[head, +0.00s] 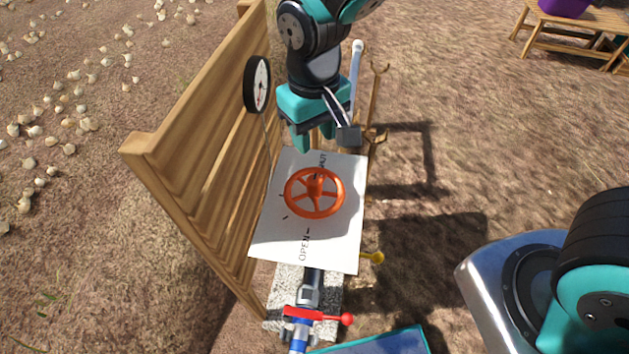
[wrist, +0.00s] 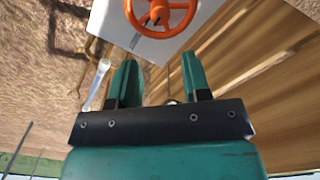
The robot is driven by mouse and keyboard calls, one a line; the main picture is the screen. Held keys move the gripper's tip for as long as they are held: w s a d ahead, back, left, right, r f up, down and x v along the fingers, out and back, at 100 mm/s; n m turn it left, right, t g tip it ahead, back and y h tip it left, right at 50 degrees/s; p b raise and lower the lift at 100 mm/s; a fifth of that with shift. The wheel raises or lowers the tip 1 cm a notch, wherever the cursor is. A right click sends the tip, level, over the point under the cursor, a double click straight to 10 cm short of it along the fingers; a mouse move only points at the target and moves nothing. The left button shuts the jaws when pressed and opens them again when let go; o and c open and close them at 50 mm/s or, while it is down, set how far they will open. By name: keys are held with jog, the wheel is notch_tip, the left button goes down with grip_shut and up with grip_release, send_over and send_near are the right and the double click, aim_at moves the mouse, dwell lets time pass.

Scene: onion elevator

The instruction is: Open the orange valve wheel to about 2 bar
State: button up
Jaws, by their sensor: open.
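The orange valve wheel (head: 315,193) sits over a white plate (head: 340,247) marked OPEN at its near end and with partly hidden lettering at its far end. The wheel also shows at the top of the wrist view (wrist: 160,14). My gripper (head: 318,143) is open and empty, above the plate's far end and apart from the wheel. In the wrist view its two teal fingers (wrist: 160,82) stand apart with nothing between them. A round white pressure gauge (head: 258,85) is seen at a steep angle left of my gripper; its reading is too small to tell.
A slatted wooden panel (head: 200,155) stands close along the left. A white-topped post (head: 357,60) stands behind my gripper. Bare ground lies to the right.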

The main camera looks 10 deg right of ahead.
aim_at(314, 179)
notch_tip(314, 179, down, 15)
jog(key=shift+r+p, duration=0.1)
jog(key=shift+p, duration=0.7)
jog(key=c, duration=0.7)
jog(key=shift+o, duration=0.2)
jog(key=shift+n, duration=0.3)
jog(key=n, duration=0.3)
jog(key=shift+n+b, duration=0.3)
jog(key=shift+b, duration=0.1)
jog(key=n, duration=0.4)
jog(key=shift+n+b, duration=0.3)
jog(key=shift+n, duration=0.1)
